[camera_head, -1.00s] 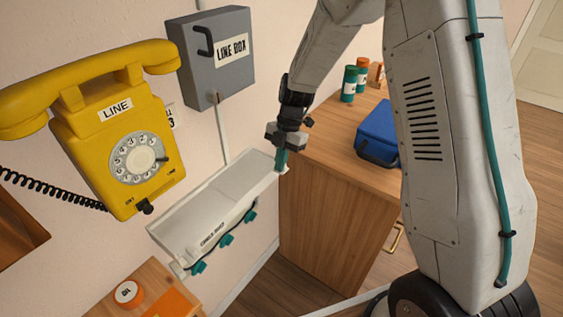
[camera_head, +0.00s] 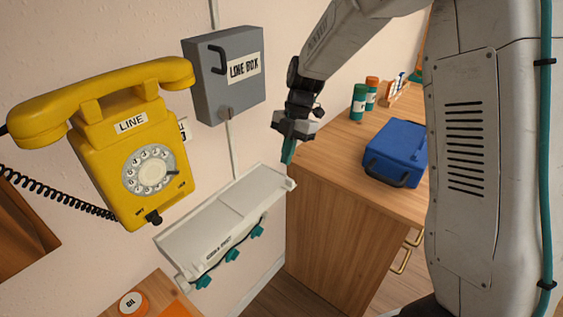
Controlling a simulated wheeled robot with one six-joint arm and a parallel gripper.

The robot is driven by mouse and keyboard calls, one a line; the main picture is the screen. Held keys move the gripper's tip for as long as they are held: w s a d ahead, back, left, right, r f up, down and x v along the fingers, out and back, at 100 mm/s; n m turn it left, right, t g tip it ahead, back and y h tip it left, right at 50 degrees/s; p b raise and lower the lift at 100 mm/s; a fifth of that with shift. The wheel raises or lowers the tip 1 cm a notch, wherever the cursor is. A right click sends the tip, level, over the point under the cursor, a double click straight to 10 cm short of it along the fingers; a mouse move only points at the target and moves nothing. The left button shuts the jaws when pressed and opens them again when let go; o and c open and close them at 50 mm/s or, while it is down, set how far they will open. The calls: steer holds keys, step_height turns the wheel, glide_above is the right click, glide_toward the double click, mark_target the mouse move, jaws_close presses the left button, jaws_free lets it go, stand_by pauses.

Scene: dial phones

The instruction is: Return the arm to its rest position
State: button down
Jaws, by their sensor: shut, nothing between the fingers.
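My gripper (camera_head: 288,152) hangs from my grey arm near the middle of the view, fingers pointing down. Its teal fingertips are together with nothing between them. It appears in front of the near left corner of the wooden cabinet and the right end of the white shelf; I see no clear contact. The yellow dial phone (camera_head: 117,135) is on the wall at the left, its handset (camera_head: 100,95) on the cradle. The grey line box (camera_head: 205,85) is on the wall between phone and gripper, with its lid closed.
The white shelf (camera_head: 215,215) with teal clips is below the line box. The wooden cabinet (camera_head: 335,235) carries a blue case (camera_head: 396,150), a green jar (camera_head: 358,103) and an orange-capped jar (camera_head: 371,95).

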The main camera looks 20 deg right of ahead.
steer(key=s+d+r+m+t+h, duration=0.1)
steer(key=s+r+m, duration=0.3)
steer(key=s+m, duration=0.4)
steer(key=s+d+r+m+t+h, duration=0.1)
steer(key=s+d+r+m, duration=0.3)
steer(key=s+m, duration=0.4)
steer(key=s+d+r+m+t+h, duration=0.1)
steer(key=s+d+r+m, duration=0.2)
steer(key=s, duration=1.2)
steer(key=shift+s+d+r+m+t, duration=0.3)
steer(key=shift+r+m, duration=1.4)
steer(key=shift+m, duration=1.4)
steer(key=shift+a, duration=0.1)
